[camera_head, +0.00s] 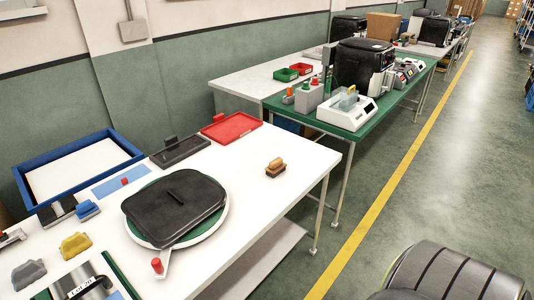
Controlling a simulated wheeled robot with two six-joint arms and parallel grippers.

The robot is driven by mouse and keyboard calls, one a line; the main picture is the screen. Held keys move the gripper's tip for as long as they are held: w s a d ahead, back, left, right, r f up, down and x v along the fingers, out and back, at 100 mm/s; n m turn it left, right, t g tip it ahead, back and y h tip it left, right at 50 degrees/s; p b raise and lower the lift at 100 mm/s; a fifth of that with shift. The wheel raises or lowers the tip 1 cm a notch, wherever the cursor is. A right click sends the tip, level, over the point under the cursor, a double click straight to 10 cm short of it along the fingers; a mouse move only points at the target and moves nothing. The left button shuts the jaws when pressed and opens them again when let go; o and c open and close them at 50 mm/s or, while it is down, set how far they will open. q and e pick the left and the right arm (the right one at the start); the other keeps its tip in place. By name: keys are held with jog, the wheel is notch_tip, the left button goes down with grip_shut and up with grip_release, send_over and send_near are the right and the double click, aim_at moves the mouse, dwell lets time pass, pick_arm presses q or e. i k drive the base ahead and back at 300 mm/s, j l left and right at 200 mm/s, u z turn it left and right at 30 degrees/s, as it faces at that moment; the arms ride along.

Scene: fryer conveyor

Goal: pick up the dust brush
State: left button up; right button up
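A small brown block-shaped item with a raised handle (275,167), which looks like the dust brush, rests on the white table (260,215) near its right edge. It stands apart from other things, with bare tabletop around it. Its bristles are too small to make out. Neither of my grippers is in view.
A black lid-like piece (174,208) on a round white base fills the table's middle. A red tray (231,128) and a dark tray (180,150) lie behind. Blue (87,210), yellow (75,246) and grey (28,273) handled blocks sit left. A green table (345,135) stands beyond.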

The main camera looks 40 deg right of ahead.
aim_at(276, 167)
jog(key=l+u, duration=0.2)
jog(key=l, duration=0.45)
jog(key=l+u, duration=0.2)
jog(key=l, duration=0.45)
jog(key=l+u, duration=0.15)
jog(key=l, duration=0.45)
jog(key=k+l+u, duration=0.2)
jog(key=l, duration=0.45)
